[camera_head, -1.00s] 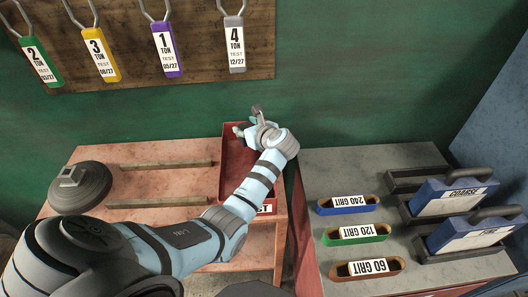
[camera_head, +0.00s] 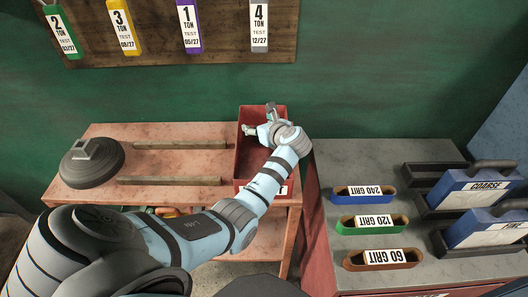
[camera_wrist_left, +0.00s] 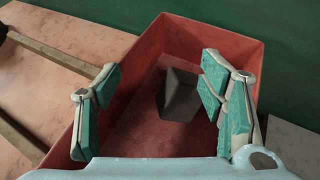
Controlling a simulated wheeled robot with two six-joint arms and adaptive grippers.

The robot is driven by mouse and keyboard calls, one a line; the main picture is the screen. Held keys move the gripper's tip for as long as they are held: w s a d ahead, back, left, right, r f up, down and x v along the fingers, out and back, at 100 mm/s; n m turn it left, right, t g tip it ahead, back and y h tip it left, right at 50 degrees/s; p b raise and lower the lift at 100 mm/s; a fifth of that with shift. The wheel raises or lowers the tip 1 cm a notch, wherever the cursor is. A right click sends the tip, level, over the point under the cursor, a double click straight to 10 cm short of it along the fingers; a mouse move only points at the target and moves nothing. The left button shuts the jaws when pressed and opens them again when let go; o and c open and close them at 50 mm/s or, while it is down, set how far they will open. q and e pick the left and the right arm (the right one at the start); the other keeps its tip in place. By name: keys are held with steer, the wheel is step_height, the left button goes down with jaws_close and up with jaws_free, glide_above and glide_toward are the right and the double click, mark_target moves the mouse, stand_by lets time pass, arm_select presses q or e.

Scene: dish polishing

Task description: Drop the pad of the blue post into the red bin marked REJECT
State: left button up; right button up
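The red bin (camera_head: 250,160) stands at the right end of the pinkish bench; its front label is mostly hidden by my left arm. My left gripper (camera_head: 260,119) is over the bin. In the left wrist view my left gripper (camera_wrist_left: 158,82) is open, its teal-lined fingers wide apart with nothing between them. A dark grey block (camera_wrist_left: 181,95), which looks like the pad, lies inside the red bin (camera_wrist_left: 140,60), below the fingers and apart from them. I cannot make out a blue post. My right gripper is not in view.
A dark round weight (camera_head: 90,165) and two rails (camera_head: 180,145) lie left of the bin. On the grey bench are blue (camera_head: 364,194), green (camera_head: 371,224) and brown (camera_head: 381,260) grit holders and two blue blocks marked COARSE (camera_head: 472,187) and FINE (camera_head: 490,229). Tags hang above.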

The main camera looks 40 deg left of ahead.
arm_select(q)
steer(key=v, duration=1.2)
steer(key=shift+s, duration=0.3)
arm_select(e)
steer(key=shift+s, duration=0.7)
arm_select(q)
steer(key=shift+r, duration=0.1)
